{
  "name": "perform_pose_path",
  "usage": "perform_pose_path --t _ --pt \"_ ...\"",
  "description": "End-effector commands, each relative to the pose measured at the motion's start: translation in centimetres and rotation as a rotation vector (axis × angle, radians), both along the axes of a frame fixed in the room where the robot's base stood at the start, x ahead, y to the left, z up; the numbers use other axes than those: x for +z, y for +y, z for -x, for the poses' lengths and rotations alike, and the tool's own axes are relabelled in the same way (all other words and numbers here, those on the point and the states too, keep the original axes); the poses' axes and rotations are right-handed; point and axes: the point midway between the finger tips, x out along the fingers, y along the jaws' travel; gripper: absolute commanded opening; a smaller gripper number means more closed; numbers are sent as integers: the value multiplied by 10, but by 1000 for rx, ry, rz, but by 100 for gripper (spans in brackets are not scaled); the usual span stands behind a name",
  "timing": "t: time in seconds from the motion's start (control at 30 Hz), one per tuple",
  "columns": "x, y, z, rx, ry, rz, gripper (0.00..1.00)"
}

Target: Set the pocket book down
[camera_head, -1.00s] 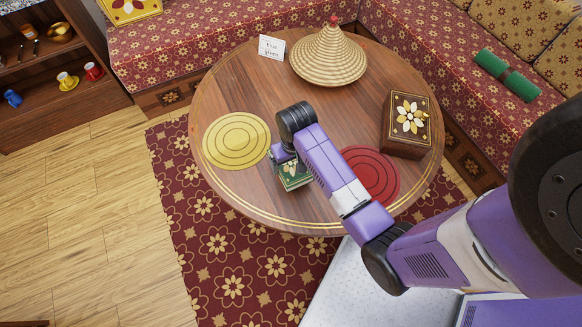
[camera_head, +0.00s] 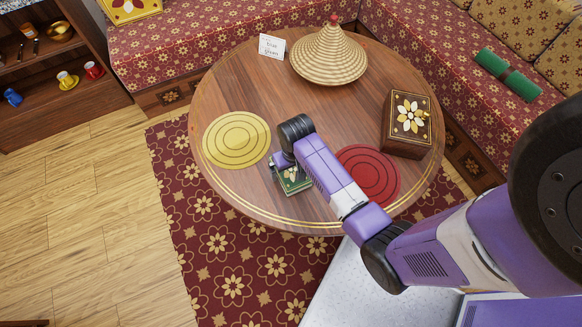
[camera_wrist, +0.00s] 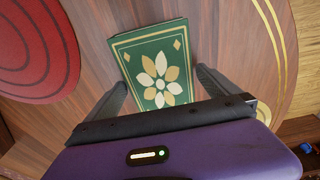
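The pocket book (camera_head: 293,181) is green with a cream and gold flower on its cover. It lies flat on the round wooden table (camera_head: 240,95), near the front edge, between the yellow round mat and the red one. In the wrist view the book (camera_wrist: 157,70) shows cover up between my fingers. My gripper (camera_wrist: 162,77) is open, with a finger on each side of the book and narrow gaps beside its edges. In the head view my gripper (camera_head: 283,163) is over the book's far end and hides part of it.
A yellow round mat (camera_head: 237,139) lies left of the book and a red round mat (camera_head: 368,172) lies right. A woven cone lid (camera_head: 329,55), a small card (camera_head: 271,46) and a flower-topped box (camera_head: 407,124) stand farther back. The table's middle is clear.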

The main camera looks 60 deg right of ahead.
Motion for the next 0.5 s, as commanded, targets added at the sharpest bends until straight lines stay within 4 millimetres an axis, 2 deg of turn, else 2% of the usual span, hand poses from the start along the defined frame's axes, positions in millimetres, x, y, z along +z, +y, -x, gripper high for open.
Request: perform_pose_path --t 0.27,0.37,0.5 --pt "7 0 0 0 -2 1 100" --pt "19 1 1 1 -2 2 100" --pt "47 3 3 2 -5 3 100"
